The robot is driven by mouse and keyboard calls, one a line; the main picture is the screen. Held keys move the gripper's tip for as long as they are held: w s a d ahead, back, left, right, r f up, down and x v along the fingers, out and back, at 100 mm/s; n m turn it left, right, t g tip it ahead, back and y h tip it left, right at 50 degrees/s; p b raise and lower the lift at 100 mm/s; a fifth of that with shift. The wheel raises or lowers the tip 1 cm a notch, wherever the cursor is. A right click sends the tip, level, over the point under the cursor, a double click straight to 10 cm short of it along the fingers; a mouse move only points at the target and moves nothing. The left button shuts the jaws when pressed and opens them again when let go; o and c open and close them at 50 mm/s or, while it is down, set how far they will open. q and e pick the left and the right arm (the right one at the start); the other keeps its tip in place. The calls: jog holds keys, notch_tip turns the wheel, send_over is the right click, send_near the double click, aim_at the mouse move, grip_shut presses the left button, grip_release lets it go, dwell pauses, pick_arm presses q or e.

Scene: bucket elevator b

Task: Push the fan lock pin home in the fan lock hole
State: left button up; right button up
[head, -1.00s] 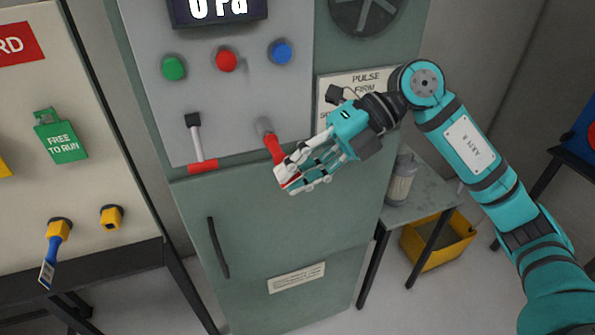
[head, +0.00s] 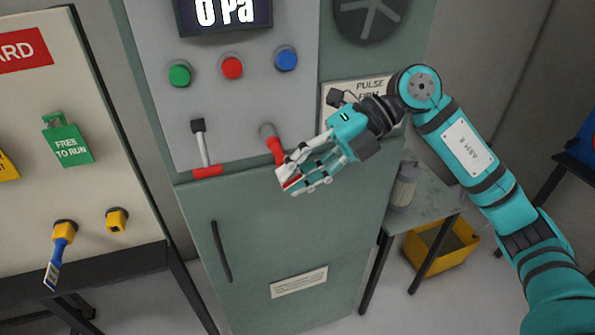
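I see no label naming the fan lock pin or fan lock hole, so I cannot tell for certain which parts they are. On the grey panel, a lever with a red grip (head: 273,146) slants down to my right gripper (head: 297,180). The gripper's fingers are at the lower end of this red grip, and some red shows between them. The fingers hide that end, so I cannot tell whether they are shut on it. To its left is a second lever (head: 203,150) with a black top and a red lower part. My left gripper is not in view.
Green, red (head: 232,67) and blue buttons sit under the display (head: 222,14), which reads 0 Pa. At left, a board carries a green FREE TO RUN tag (head: 68,143), a yellow socket (head: 117,220) and a blue-handled item (head: 56,262). A small table (head: 432,199) stands at right.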

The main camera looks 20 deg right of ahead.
jog(key=o, duration=0.3)
jog(key=shift+w, duration=0.1)
jog(key=v, duration=1.2)
